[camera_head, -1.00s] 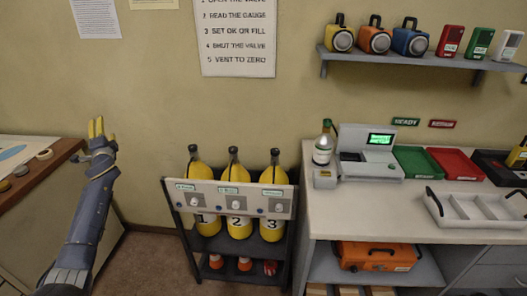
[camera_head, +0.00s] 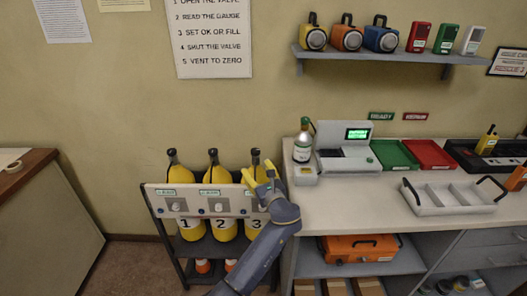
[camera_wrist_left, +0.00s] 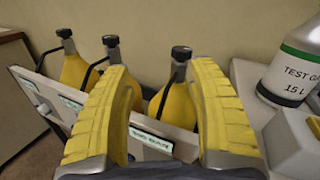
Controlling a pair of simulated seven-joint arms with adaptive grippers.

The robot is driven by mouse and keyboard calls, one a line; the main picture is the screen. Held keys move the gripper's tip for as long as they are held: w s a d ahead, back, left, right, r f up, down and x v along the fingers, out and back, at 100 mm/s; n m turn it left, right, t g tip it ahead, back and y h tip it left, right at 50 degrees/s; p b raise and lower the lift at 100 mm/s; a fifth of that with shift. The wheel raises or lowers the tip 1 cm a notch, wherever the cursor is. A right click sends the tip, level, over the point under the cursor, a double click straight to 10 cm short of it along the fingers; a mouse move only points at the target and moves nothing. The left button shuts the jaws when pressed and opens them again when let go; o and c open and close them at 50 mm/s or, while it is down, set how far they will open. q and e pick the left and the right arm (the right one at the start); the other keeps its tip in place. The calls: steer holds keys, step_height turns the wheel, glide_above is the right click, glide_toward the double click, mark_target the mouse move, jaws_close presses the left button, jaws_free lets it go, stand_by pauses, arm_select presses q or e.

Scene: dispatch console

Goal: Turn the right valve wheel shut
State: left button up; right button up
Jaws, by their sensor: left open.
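A white panel (camera_head: 150,200) crosses the front of a dark rack with three yellow cylinders marked 1, 2 and 3. Grey-white valve wheels show at the left (camera_head: 176,206) and middle (camera_head: 218,207). The right valve wheel is hidden behind my left gripper (camera_head: 259,175) in the head view, and I cannot make it out in the wrist view. My left gripper (camera_wrist_left: 162,75) is open, its two yellow fingers apart and empty, in front of and above the right end of the panel. The right cylinder (camera_wrist_left: 178,103) shows between the fingers, behind them. My right gripper is out of view.
The console worktop (camera_head: 345,205) adjoins the rack on the right. A brown-topped bench (camera_head: 25,170) is left, with floor between.

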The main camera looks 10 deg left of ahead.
arm_select(q)
steer(key=m, duration=0.2)
glide_toward(257, 153)
steer(key=shift+h, duration=0.3)
steer(key=x, duration=1.2)
steer(key=shift+a+r, duration=0.1)
steer(key=shift+a, duration=0.05)
steer(key=c, duration=1.2)
